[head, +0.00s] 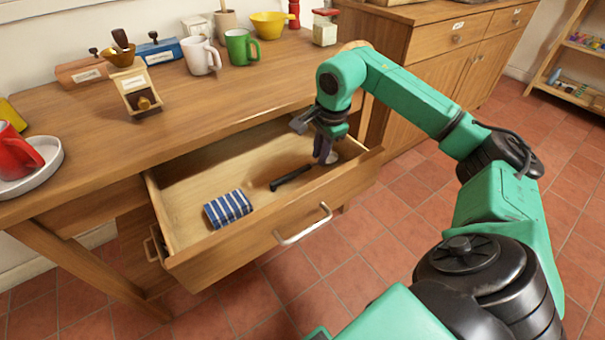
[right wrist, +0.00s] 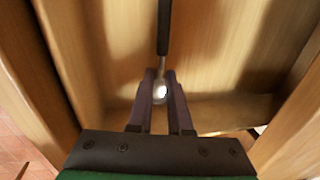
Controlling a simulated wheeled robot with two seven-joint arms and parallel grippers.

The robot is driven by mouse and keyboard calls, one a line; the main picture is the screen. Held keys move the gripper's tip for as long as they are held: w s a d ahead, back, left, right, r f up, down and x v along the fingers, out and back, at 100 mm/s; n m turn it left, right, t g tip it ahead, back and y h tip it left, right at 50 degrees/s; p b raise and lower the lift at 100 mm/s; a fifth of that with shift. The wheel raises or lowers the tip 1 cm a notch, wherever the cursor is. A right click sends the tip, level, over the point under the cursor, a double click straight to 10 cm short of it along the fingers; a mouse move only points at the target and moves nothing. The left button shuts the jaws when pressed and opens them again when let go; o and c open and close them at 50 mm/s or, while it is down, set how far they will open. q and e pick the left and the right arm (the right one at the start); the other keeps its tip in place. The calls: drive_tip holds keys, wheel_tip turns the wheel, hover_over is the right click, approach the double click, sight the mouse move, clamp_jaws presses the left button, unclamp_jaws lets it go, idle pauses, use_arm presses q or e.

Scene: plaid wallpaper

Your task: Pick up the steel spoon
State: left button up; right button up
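The steel spoon lies in the open drawer with its black handle (head: 291,178) pointing left and toward the front. In the right wrist view its handle (right wrist: 164,28) runs away from me and its bright bowl shows between the fingers. My right gripper (head: 322,150) reaches down into the right part of the drawer. Its two dark fingers (right wrist: 160,76) stand close together, one on each side of the bowl end, and look shut on it. The spoon looks low, at or near the drawer floor. My left gripper is not in view.
The open wooden drawer (head: 165,212) has walls close around my right gripper. A blue-and-white striped block or cloth (head: 228,208) lies at its left. Mugs (head: 201,56), a yellow bowl (head: 270,24) and a small grinder (head: 136,92) stand on the counter above.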

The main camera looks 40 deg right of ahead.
drive_tip(key=f, duration=0.2)
drive_tip(key=shift+w+f, duration=0.3)
drive_tip(key=shift+r, duration=0.1)
clamp_jaws()
